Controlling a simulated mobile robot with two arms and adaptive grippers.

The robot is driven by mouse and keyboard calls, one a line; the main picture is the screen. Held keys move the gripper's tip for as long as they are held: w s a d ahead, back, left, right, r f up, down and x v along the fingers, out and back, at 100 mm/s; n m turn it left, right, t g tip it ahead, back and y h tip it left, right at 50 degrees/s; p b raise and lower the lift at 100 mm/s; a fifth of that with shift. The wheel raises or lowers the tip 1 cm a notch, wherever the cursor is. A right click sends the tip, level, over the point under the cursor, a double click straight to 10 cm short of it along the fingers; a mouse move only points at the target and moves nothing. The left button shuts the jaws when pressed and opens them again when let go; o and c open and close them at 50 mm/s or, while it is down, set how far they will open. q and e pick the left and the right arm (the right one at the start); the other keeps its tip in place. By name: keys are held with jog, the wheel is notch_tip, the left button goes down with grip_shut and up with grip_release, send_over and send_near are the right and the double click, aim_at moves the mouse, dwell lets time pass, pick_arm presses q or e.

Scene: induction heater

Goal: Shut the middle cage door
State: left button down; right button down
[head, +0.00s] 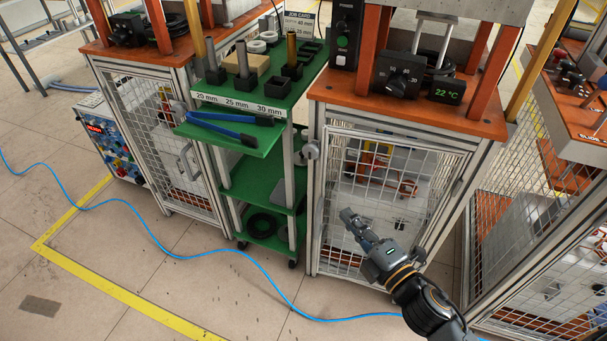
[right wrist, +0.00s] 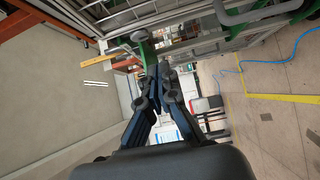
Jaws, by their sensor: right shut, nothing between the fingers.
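The middle cage door (head: 338,190) is a wire-mesh panel in a pale metal frame, under the orange-topped bench right of the green cart. It looks near the plane of its cage front; I cannot tell whether a gap remains. A dark latch (head: 456,186) sits on the right side of the frame. My right gripper (head: 347,215) is in front of the lower part of the door, shut and empty, hiding some mesh. I cannot tell whether it touches. In the right wrist view its fingers (right wrist: 158,75) are together. My left gripper is out of view.
The green cart (head: 265,185) stands left of the middle cage, with blue-handled pliers (head: 222,128) on its pull-out shelf. Another cage (head: 500,270) stands close on the right. A blue cable (head: 255,268) crosses the floor. Floor in front is otherwise open.

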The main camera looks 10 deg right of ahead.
aim_at(334, 167)
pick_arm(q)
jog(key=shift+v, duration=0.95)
pick_arm(e)
jog(key=shift+w+d+x, duration=0.15)
jog(key=shift+d+x, duration=0.3)
jog(key=shift+x, duration=1.65)
jog(key=shift+w+d+x, duration=0.15)
jog(key=shift+d+x, duration=0.3)
jog(key=shift+x, duration=1.65)
jog(key=shift+w+d+x, duration=0.1)
jog(key=shift+d+x, duration=0.35)
jog(key=shift+x, duration=1.65)
jog(key=shift+w, duration=0.1)
jog(key=w+h, duration=0.1)
jog(key=w+d+m+h, duration=0.1)
jog(key=w, duration=0.1)
jog(key=shift+d+t+b, duration=0.2)
jog(key=shift+t+b, duration=0.1)
jog(key=shift+b, duration=0.1)
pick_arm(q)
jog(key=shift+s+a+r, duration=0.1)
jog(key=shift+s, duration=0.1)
pick_arm(e)
jog(key=shift+w+d+r+m, duration=0.1)
jog(key=shift+d+r+m, duration=0.1)
jog(key=shift+m, duration=0.1)
